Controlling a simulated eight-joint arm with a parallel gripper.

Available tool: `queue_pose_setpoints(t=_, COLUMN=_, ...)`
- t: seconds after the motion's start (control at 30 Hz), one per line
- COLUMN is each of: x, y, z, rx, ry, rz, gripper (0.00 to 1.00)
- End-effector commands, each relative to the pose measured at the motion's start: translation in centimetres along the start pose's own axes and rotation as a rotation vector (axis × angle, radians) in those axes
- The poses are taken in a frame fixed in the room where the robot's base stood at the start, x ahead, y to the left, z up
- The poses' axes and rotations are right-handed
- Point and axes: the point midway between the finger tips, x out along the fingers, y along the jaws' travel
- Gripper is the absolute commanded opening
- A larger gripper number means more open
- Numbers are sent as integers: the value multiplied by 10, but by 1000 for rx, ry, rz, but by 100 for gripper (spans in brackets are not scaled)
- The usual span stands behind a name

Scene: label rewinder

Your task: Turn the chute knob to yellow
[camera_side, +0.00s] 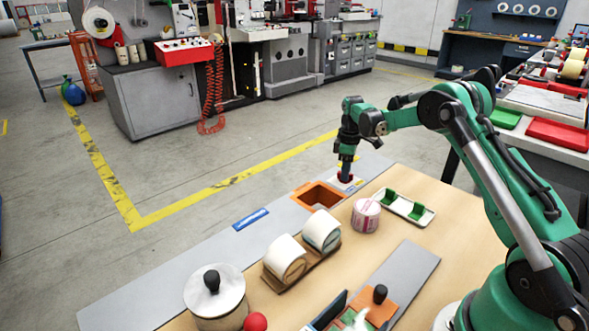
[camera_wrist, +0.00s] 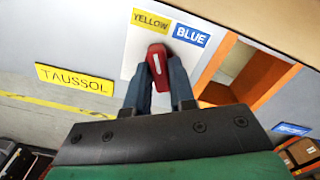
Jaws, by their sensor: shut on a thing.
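The red chute knob (camera_wrist: 157,62) sits on a white plate and carries a white pointer stripe. In the wrist view the stripe runs nearly straight up the picture, toward the yellow label reading YELLOW (camera_wrist: 150,22). The blue label reading BLUE (camera_wrist: 190,36) is to the right of the knob's upper end. My gripper (camera_wrist: 160,78) is shut on the knob, one dark finger on each side of it. In the side view my gripper (camera_side: 345,170) points down at the knob (camera_side: 345,179), which is partly hidden by the fingers.
An orange-rimmed chute opening (camera_side: 297,194) is beside the knob. A pink-and-white roll (camera_side: 366,216), a white tray with green blocks (camera_side: 404,208), two label rolls on a wooden stand (camera_side: 303,270) and a black-knobbed pot (camera_side: 214,299) stand nearby.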

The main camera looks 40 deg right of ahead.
Motion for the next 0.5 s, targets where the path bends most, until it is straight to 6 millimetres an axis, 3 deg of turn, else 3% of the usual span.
queue_pose_setpoints(t=0.5, x=0, y=0, z=-1, rx=-131, ry=5, rz=3, gripper=0)
